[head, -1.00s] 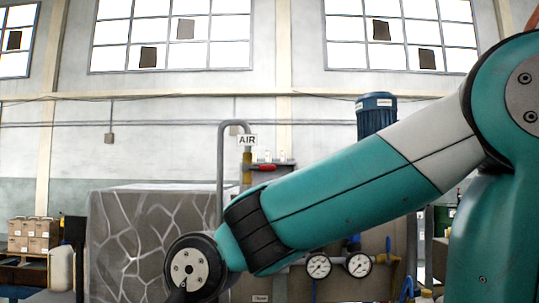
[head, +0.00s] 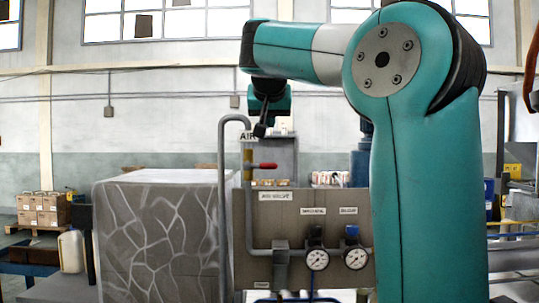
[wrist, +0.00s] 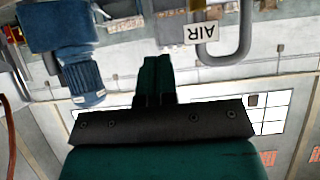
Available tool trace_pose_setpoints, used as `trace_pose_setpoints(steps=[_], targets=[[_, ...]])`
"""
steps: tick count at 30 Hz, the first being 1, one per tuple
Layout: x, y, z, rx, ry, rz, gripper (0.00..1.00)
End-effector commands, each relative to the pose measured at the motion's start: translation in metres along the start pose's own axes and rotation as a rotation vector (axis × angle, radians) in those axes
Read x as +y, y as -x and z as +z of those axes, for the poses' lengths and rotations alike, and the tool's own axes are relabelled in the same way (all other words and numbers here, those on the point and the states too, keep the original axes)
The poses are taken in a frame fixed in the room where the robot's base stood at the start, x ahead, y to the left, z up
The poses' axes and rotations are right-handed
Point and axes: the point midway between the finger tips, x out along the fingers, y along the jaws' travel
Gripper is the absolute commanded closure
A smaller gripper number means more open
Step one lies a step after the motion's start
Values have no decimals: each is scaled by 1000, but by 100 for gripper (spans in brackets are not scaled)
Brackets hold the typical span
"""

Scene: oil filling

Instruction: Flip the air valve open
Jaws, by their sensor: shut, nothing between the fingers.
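The air valve's red lever (head: 268,166) sticks out sideways to the right from the yellow part (head: 248,165) of a grey upright pipe. The AIR label (head: 246,136) sits just above it, and appears upside down in the wrist view (wrist: 200,32). My gripper (head: 259,131) is shut and empty, pointing down just above and in front of the label and lever in the head view. Its depth gap to the pipe is hard to tell. In the wrist view my gripper (wrist: 155,62) shows closed fingers; the red lever is not visible there.
The bent grey pipe (head: 221,200) rises left of the lever. A panel (head: 330,200) with gauges (head: 317,260) stands to the right and below. A large stone-patterned block (head: 155,235) is at left. A blue motor (wrist: 82,80) shows in the wrist view.

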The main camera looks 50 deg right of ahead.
Motion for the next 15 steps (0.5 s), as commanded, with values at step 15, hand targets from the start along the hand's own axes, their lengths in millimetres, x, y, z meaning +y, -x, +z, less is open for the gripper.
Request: trace_pose_setpoints(steps=[15], targets=[[1,-70,-2,-4,2,3,100]])
